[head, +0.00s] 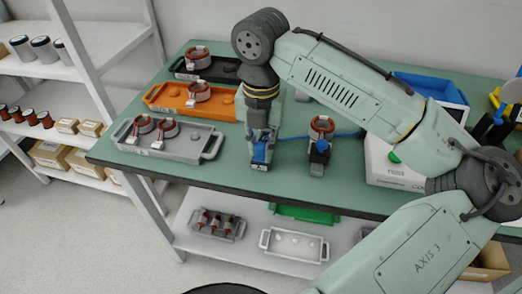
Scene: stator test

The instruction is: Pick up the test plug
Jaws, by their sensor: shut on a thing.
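My gripper (261,158) points down over the middle of the green bench. It is shut on the test plug (259,152), a small blue piece that shows between the jaws. The jaws hide much of the plug, and I cannot tell whether it touches the bench. A blue cable (291,138) runs from beside my gripper to the right, behind a stator, towards the tester.
A stator (322,125) with a dark and blue fixture stands right of my gripper. A white tester (388,168) with a green button is further right. Grey (188,148), orange (168,102) and black (218,75) trays with stators lie left. The bench's front edge (230,189) is close.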

